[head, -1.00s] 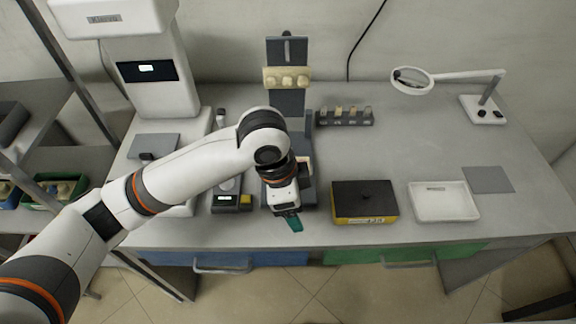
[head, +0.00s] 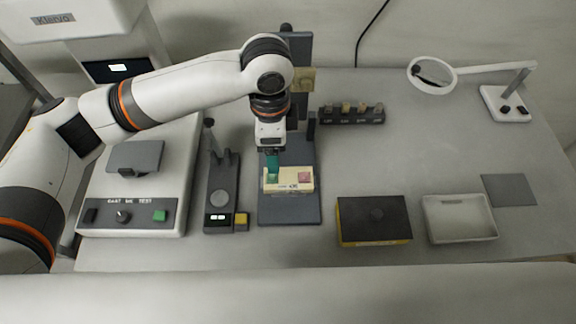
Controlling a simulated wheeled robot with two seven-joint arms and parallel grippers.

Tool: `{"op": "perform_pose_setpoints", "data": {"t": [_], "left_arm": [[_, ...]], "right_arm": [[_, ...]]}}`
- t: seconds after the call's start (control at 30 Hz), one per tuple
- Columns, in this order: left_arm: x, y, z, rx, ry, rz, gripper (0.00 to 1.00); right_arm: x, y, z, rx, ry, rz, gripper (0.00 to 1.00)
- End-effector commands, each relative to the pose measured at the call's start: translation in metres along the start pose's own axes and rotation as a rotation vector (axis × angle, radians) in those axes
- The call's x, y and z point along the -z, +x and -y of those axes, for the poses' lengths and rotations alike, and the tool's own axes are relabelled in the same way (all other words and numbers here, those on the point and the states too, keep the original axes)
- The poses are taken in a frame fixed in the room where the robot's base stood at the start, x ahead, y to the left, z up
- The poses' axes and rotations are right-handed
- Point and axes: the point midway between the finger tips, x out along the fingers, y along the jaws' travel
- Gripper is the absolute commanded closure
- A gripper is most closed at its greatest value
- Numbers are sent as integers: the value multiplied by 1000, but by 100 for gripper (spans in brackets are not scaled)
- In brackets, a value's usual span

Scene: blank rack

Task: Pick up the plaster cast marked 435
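A cream plaster cast (head: 290,184) lies on the dark grey base plate (head: 290,213) of the upright stand. Its front carries a small dark mark, too small to read, and its top has a green patch at the left and a pink patch at the right. My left gripper (head: 272,165) points down at the left part of the cast, its teal fingertips at or just above the top. I cannot tell whether they touch or grip it. Another cream piece (head: 303,80) on the stand's upright is partly hidden by my arm. My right gripper is out of view.
A tester with knob and buttons (head: 128,215) and a slim gauge (head: 221,196) stand left. A black-and-yellow box (head: 374,220), a white tray (head: 460,219) and a grey pad (head: 510,190) are right. A small rack (head: 352,115) and a magnifier lamp (head: 432,75) stand behind.

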Motion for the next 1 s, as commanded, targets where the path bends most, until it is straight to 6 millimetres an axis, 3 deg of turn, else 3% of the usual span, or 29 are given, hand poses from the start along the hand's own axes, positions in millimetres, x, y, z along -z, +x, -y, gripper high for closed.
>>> {"op": "perform_pose_setpoints", "data": {"t": [0.3,0.47,0.8,1.0], "left_arm": [[0,51,1,3,-1,-1,22],[0,61,2,2,0,0,22],[-1,105,7,2,0,-1,22],[-2,109,7,0,1,1,22]], "right_arm": [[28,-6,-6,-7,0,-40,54],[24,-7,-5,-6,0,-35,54],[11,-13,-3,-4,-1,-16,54],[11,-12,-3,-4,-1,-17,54]]}}
